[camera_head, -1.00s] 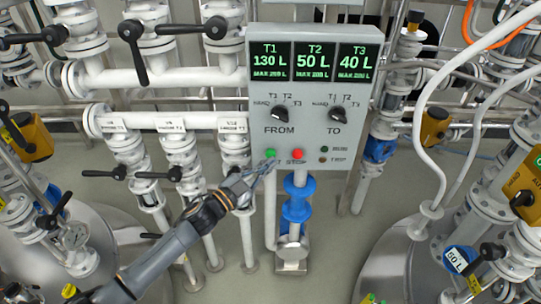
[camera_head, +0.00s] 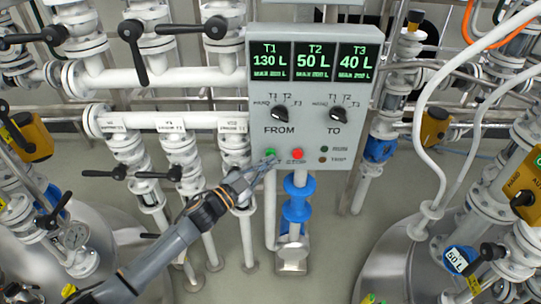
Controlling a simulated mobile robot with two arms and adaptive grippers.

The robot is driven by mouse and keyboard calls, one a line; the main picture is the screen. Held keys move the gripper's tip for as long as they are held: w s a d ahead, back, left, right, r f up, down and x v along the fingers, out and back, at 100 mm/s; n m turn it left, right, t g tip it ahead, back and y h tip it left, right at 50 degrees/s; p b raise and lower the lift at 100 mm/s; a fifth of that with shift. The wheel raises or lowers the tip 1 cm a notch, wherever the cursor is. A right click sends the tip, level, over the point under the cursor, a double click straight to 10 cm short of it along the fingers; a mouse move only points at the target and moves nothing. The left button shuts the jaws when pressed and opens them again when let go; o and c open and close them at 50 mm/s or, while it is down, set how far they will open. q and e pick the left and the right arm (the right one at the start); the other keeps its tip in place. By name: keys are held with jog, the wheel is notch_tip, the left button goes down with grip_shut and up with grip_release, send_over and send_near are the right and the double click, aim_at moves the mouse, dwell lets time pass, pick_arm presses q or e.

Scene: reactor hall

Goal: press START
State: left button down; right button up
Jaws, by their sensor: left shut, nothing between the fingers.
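The control panel (camera_head: 313,131) is a grey box with three green displays reading T1 130 L, T2 50 L and T3 40 L. Below them are the FROM knob (camera_head: 280,114) and the TO knob (camera_head: 337,114). The green button (camera_head: 270,152) is at the lower left of the panel, and the red STOP button (camera_head: 298,154) is to its right. My left gripper (camera_head: 270,162) is shut and empty, its tips at the lower edge of the green button. The tips cover the label under it, and I cannot tell whether they touch the button. My right gripper is not in view.
White pipes and valves with black handles (camera_head: 131,31) fill the left. A blue valve body (camera_head: 297,203) on a pipe hangs below the panel. Large tanks stand at both lower sides, and white hoses (camera_head: 421,130) hang at the right.

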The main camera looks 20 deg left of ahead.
pick_arm(q)
jog(key=shift+w+a, duration=0.15)
jog(key=shift+w, duration=0.35)
dwell(0.5)
jog(key=shift+s, duration=0.15)
jog(key=shift+s+d, duration=0.25)
jog(key=shift+s, duration=0.5)
jog(key=shift+s+p, duration=0.1)
jog(key=shift+p, duration=0.25)
jog(key=shift+s+d+p, duration=0.25)
jog(key=shift+s+p, duration=0.05)
jog(key=shift+s, duration=0.45)
jog(key=shift+s+d+p, duration=0.2)
jog(key=shift+s+p, duration=0.1)
jog(key=shift+s, duration=0.5)
jog(key=shift+s+d+p, duration=0.25)
jog(key=shift+s+p, duration=0.05)
jog(key=shift+s, duration=0.45)
